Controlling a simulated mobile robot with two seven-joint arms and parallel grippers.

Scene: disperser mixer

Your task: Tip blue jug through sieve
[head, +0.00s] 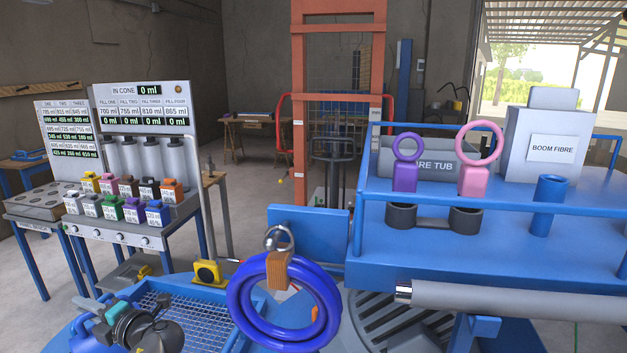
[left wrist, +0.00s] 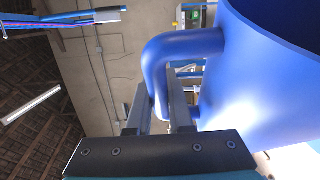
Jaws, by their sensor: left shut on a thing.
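The blue jug (left wrist: 262,85) fills the right of the left wrist view, with part of its dark inside showing at the upper right. Its bent tubular handle (left wrist: 184,45) runs between the two fingers of my left gripper (left wrist: 163,98), which is shut on it. In the head view my dark left wrist (head: 140,325) is low at the left, in front of a wire mesh in a blue frame (head: 195,312), which looks like the sieve. My right gripper is not in view.
A blue double ring (head: 238,309) hangs below a wooden block (head: 277,270) right of the mesh. A blue bench (head: 500,222) carries purple (head: 405,178) and pink (head: 473,180) ring-topped pieces. A dispenser stand (head: 130,235) with several coloured containers stands at left.

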